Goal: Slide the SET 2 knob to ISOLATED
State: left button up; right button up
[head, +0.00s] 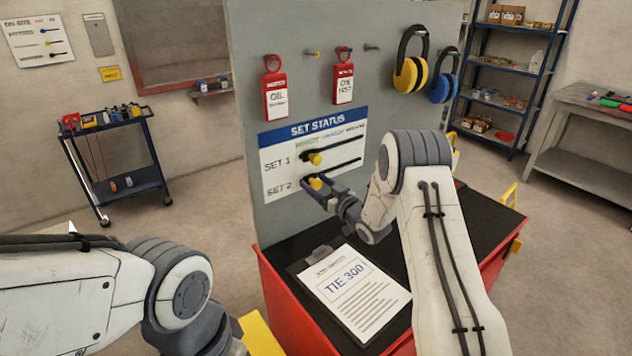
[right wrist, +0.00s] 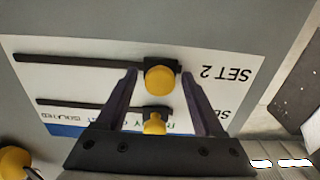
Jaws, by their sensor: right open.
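The SET STATUS board (head: 288,147) is on the grey upright panel. The yellow SET 2 knob (head: 317,183) sits at the left end of its dark slot, beside the SET 2 label. The inverted right wrist view shows this knob (right wrist: 160,79) too, with its slot (right wrist: 80,61) running left, towards the side marked ISOLATED (right wrist: 62,116). My right gripper (head: 318,190) is open at the board. Its fingers (right wrist: 158,80) stand either side of the knob, with visible gaps; contact is not seen. My left arm shows at lower left, its gripper out of view.
The yellow SET 1 knob (head: 315,158) is just above, also at its slot's left end. Red tags (head: 275,94) and ear defenders (head: 411,72) hang higher up. A clipboard (head: 352,290) lies on the black-topped red cabinet (head: 285,303) below the board.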

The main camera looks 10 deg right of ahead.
grip_shut()
jog(key=w+d+b, duration=0.1)
jog(key=d, duration=0.1)
jog(key=w+d+b, duration=0.1)
jog(key=d, duration=0.2)
jog(key=w+d+b, duration=0.1)
jog(key=d, duration=0.2)
jog(key=shift+w, duration=0.15)
jog(key=shift+w+d, duration=0.1)
jog(key=shift+d, duration=0.15)
grip_release()
